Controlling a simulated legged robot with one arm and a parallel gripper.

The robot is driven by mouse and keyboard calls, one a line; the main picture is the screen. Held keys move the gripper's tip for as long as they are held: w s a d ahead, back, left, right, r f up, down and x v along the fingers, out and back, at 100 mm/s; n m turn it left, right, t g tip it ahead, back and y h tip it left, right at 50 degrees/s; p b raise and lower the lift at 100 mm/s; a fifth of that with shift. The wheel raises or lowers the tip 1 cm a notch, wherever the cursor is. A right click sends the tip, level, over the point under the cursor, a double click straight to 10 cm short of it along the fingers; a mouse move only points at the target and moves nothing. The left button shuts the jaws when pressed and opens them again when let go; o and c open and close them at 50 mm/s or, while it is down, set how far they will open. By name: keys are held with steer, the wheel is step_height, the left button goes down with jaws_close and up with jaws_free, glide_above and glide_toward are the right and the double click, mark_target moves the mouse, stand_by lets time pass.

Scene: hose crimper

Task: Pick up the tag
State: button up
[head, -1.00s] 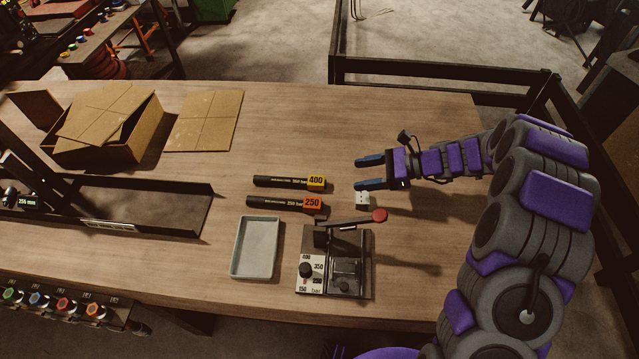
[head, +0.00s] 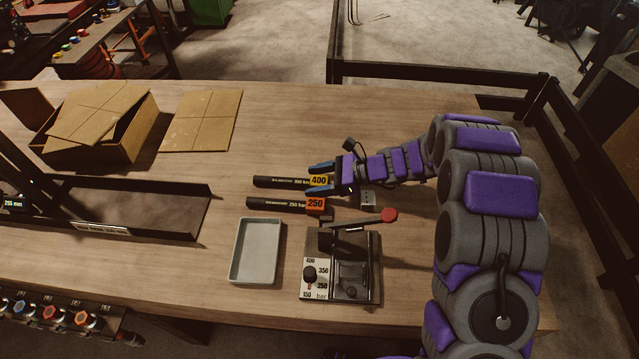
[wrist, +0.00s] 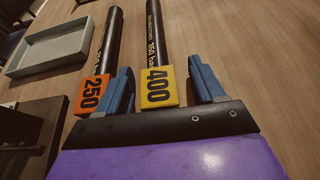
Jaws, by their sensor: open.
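In the wrist view the yellow tag (wrist: 159,87) sits between the open fingers (wrist: 160,62), with a gap to the right finger. The orange tag (wrist: 90,94) is just outside the left finger. A small pale grey piece (head: 368,198) lies near my wrist; I cannot tell what it is.
A grey tray (head: 256,250) stands in front of the hoses. A crimper (head: 340,265) with a red-knobbed lever (head: 389,215) stands right of it, close below my wrist. A cardboard box (head: 100,125) and a flat cardboard sheet (head: 201,120) lie at the back left.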

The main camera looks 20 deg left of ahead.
steer(key=shift+s+a+f, duration=0.1)
steer(key=shift+a, duration=0.15)
steer(key=shift+d, duration=0.65)
steer(key=c, duration=0.6)
steer(key=shift+a, duration=0.15)
steer(key=c, duration=0.4)
steer(key=shift+a, duration=0.15)
steer(key=shift+c, duration=0.2)
